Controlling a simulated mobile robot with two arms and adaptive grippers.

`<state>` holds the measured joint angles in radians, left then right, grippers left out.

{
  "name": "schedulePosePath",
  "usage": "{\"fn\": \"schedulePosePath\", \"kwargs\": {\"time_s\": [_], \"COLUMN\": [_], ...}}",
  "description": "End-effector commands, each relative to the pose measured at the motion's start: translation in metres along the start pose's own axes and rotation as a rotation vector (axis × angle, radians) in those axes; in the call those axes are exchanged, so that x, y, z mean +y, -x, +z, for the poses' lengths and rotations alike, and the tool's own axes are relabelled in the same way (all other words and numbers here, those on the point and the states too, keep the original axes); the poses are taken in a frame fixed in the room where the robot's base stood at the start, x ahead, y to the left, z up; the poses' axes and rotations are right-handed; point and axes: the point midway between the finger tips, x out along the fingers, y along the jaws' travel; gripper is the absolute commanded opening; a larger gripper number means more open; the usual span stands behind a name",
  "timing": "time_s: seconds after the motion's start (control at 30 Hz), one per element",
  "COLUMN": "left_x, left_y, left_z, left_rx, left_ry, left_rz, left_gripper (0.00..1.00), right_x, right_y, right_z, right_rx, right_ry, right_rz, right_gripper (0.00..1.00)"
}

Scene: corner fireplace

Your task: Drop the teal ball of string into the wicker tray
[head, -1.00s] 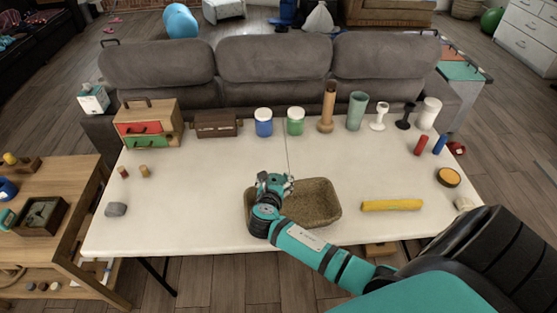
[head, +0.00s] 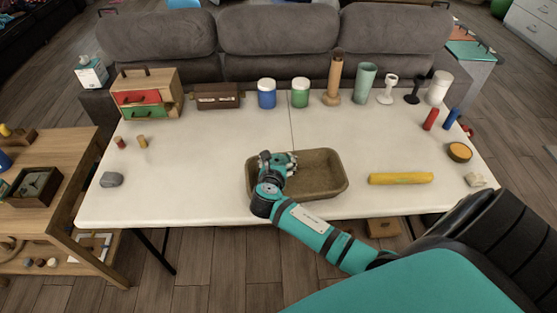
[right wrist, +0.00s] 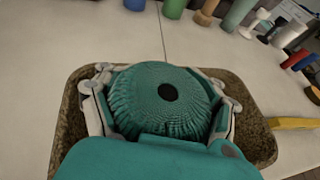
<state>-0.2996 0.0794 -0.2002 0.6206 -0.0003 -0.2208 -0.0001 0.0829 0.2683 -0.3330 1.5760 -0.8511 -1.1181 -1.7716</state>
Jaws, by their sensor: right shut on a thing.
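The wicker tray (head: 325,178) sits at the front middle of the white table, a brown basket with raised sides. My right gripper (head: 279,160) is over the tray's left part in the head view. In the right wrist view the teal ball of string (right wrist: 165,98) is between the fingers, which are shut on its two sides. The tray's rim (right wrist: 262,142) shows around and beneath the ball. I cannot tell whether the ball touches the tray's bottom. My left gripper is not in view.
A yellow cylinder (head: 401,179) lies right of the tray. A grey stone (head: 111,179) lies at the table's left. Along the back stand a small drawer box (head: 147,96), a brown chest (head: 217,97), jars and vases (head: 365,84).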

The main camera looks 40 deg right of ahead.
Motion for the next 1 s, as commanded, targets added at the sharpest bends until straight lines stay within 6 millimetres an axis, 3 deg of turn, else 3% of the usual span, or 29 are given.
{"fn": "schedulePosePath", "kwargs": {"time_s": [0.17, 0.2, 0.47, 1.0], "left_x": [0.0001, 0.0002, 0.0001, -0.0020], "left_y": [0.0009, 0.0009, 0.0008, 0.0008], "left_z": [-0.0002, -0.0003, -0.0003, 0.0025], "left_rx": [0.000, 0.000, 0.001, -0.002], "left_ry": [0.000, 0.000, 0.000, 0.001], "left_rz": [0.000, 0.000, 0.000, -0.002], "left_gripper": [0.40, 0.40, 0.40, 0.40], "right_x": [0.0000, 0.0000, 0.0000, 0.0001], "right_y": [0.0003, 0.0003, 0.0002, 0.0039], "right_z": [0.0013, 0.0013, 0.0012, 0.0004], "right_rx": [-0.001, -0.001, 0.000, 0.000], "right_ry": [-0.001, -0.001, -0.001, -0.001], "right_rz": [0.000, 0.000, 0.000, 0.001], "right_gripper": [0.24, 0.64, 0.98, 1.00]}}
